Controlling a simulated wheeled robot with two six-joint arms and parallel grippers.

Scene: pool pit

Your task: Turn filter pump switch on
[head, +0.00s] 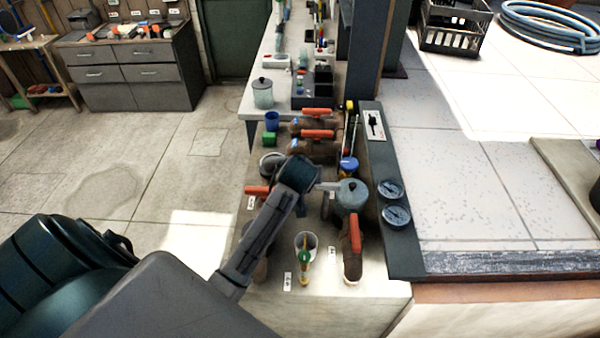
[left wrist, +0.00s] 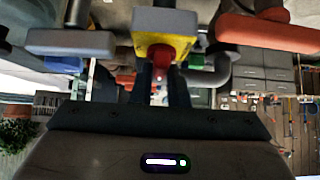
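A white plate with a black lever (head: 373,125) is on the dark panel beside the bench; its label is too small to read, so I cannot tell whether it is the filter pump switch. In the left wrist view a yellow box with a red knob (left wrist: 165,53) is straight ahead of my left gripper (left wrist: 160,82). In the head view my left gripper (head: 325,187) is over the pipework, left of the grey lidded pot (head: 352,194), partly hidden by my arm. My right gripper is not in view.
Orange-handled valves (head: 317,134) stand along the bench. Two round gauges (head: 396,216) are on the dark panel (head: 400,255). A clear cup (head: 306,241) stands at the near end.

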